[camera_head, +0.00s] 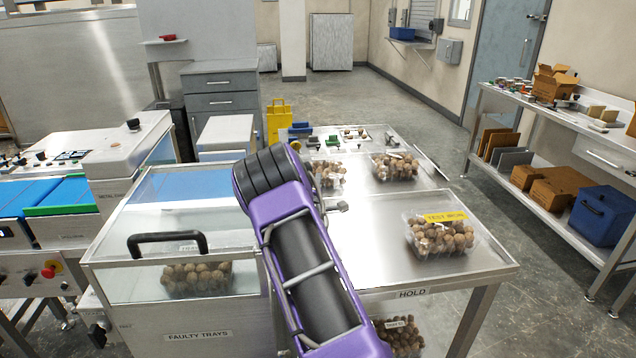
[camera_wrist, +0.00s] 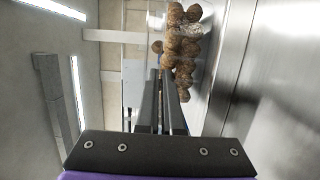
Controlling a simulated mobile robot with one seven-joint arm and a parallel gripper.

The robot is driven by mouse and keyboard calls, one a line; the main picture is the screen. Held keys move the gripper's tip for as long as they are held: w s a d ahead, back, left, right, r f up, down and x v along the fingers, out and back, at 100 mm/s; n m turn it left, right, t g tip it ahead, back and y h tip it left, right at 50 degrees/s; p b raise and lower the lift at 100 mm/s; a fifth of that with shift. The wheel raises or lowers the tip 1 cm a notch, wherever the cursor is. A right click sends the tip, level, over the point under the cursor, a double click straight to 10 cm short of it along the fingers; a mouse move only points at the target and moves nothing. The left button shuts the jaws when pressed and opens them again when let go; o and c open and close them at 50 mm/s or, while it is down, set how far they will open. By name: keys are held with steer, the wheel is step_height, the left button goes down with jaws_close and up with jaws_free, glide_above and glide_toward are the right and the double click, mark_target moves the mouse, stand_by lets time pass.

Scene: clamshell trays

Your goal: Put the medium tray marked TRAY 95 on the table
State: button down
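No marking that I can read as TRAY 95 shows. A clear clamshell tray (camera_head: 418,255) of brown round items, with a yellow label, sits at the right front of the steel table (camera_head: 370,215). Two more filled trays stand farther back, one at the right (camera_head: 395,167) and one (camera_head: 327,172) partly hidden by my arm. Another tray (camera_head: 400,335) with a small white label is below the tabletop. In the wrist view, my gripper (camera_wrist: 160,74) has its fingers close together, pointing at clear plastic with brown items (camera_wrist: 180,45). Whether they grip it is unclear.
A clear-walled bin marked FAULTY TRAYS (camera_head: 198,335), with a black handle and a filled tray inside, stands left of my arm. The table edge is marked HOLD (camera_head: 412,294). A shelf bench (camera_head: 560,115) with boxes stands at the right, with open floor between.

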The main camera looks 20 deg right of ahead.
steer(key=c, duration=1.5)
jaws_free()
steer(key=shift+f, duration=0.15)
steer(key=o, duration=0.4)
steer(key=shift+o, duration=0.2)
steer(key=shift+r, duration=0.25)
steer(key=v, duration=0.6)
steer(key=shift+f, duration=0.1)
steer(key=shift+v, duration=0.75)
